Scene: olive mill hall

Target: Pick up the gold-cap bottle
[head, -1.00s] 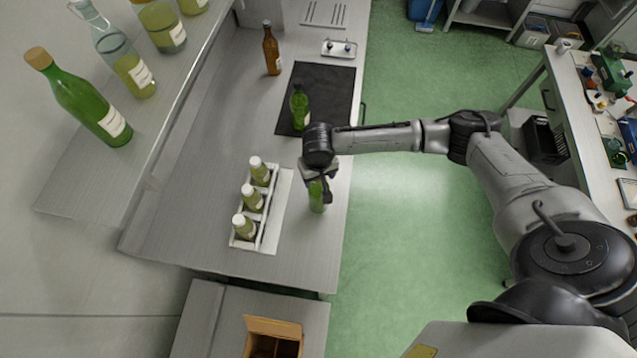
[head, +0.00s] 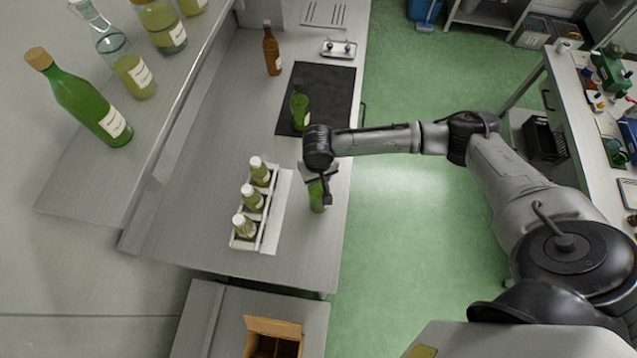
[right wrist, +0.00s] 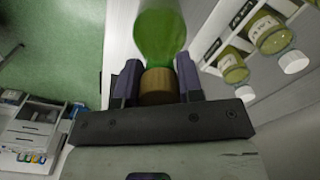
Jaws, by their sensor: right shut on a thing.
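A green bottle (head: 318,199) is under my right gripper (head: 319,180), near the right edge of the grey bench, to the right of the white rack. In the right wrist view its gold-brown cap (right wrist: 158,87) is between the two fingers of my right gripper (right wrist: 158,84), which is shut on it. The green glass (right wrist: 160,35) extends beyond the cap. In the head view the gripper hides the bottle's top, and I cannot tell whether its base touches the bench. My left gripper is not in view.
A white rack (head: 272,235) with three white-capped bottles stands close to the left. Another green bottle (head: 300,108) stands on the black mat (head: 335,88), and a brown bottle (head: 271,52) behind. A shelf (head: 75,190) at left carries several bottles. An open cardboard box (head: 275,325) is in front.

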